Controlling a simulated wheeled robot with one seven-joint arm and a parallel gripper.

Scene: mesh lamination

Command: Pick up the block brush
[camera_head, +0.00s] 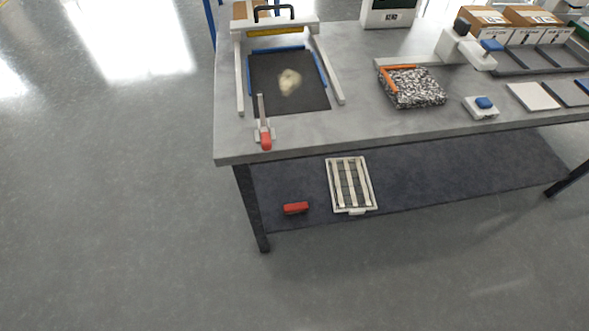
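A small red block (296,208), probably the block brush, lies on the dark lower shelf (450,175) under the table, near the shelf's front left. Bristles cannot be made out at this size. It lies apart from the pale slatted frame (364,203) to its right. My gripper is not in view.
The grey worktable (350,125) stands above the shelf, with a dark front left leg (251,210) left of the red block. On top are a red-handled tool (266,140), a black mat (305,98) and a speckled pad (418,90). The floor (130,220) in front is clear.

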